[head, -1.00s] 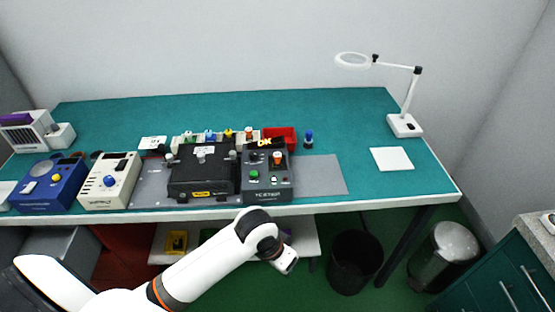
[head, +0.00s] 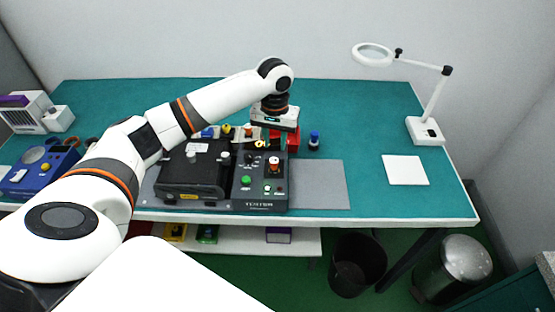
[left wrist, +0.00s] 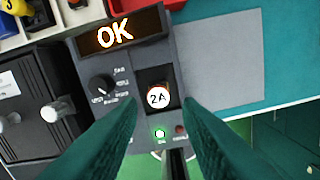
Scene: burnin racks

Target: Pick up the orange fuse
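The orange fuse (head: 273,164) stands upright in the socket of the dark grey tester (head: 262,195). In the left wrist view its white round top (left wrist: 158,97) reads "2A", and the tester's display (left wrist: 120,33) reads "OK". My left gripper (head: 275,143) hangs pointing down over the back part of the tester in the head view. Its two teal fingers (left wrist: 160,108) are open and apart, with nothing between them; the fuse top shows near the gap between their tips. My right gripper is not in view.
A black box (head: 192,175) with knobs stands directly left of the tester. A red bin (head: 292,143) and a row of coloured fuses (head: 226,130) are behind. A blue-topped fuse (head: 314,141) stands right of the bin. The grey mat (head: 325,185) right of the tester is clear.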

